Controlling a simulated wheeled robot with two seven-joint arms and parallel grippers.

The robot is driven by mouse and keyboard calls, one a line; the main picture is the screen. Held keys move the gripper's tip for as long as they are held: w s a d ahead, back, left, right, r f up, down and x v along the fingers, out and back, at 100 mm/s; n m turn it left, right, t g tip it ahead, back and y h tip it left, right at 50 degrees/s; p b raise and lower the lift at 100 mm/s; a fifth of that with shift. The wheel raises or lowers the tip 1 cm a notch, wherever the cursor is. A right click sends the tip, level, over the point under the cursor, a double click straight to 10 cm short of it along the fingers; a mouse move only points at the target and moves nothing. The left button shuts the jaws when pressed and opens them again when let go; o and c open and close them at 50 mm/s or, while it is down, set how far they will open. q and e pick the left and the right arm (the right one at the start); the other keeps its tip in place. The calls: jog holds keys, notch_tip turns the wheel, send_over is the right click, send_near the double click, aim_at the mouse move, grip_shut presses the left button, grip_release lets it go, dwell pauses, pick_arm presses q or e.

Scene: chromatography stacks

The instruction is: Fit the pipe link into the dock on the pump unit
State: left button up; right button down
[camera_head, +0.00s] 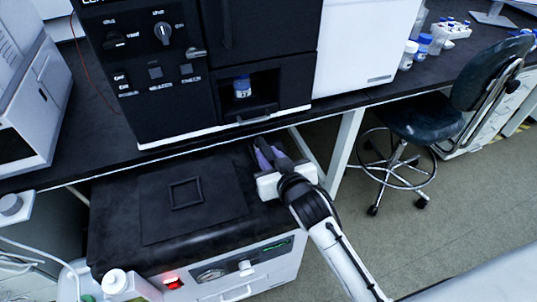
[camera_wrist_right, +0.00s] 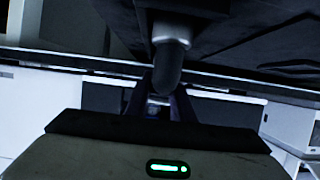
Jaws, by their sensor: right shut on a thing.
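The pump unit (camera_head: 226,268) is the white cabinet with a dark top under the bench, with a gauge and a red light on its front. My right gripper (camera_head: 267,154) is over the right rear corner of its top, close to the bench edge. In the right wrist view, the gripper's dark fingers (camera_wrist_right: 165,103) are shut on what appears to be the pipe link (camera_wrist_right: 169,66), a dark rounded piece with a grey collar. Its far end and the contact are hard to see. I cannot make out the dock for certain. My left gripper is not in view.
A raised square frame (camera_head: 186,193) lies on a dark mat (camera_head: 222,206) on the pump unit's top. The black instrument (camera_head: 152,84) stands on the bench just above. A white bottle (camera_head: 114,281) is at the front left. A stool (camera_head: 405,123) stands at right.

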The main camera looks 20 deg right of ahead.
jog(key=c, duration=1.4)
grip_release()
jog(key=shift+c, duration=0.2)
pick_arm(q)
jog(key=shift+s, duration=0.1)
pick_arm(e)
jog(key=shift+f, duration=0.1)
notch_tip(320, 180, up, 9)
jog(key=shift+p, duration=0.85)
jog(key=shift+r, duration=0.6)
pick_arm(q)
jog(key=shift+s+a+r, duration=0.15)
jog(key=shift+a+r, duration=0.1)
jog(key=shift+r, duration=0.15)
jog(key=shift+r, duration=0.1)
pick_arm(e)
jog(key=shift+s+f, duration=0.1)
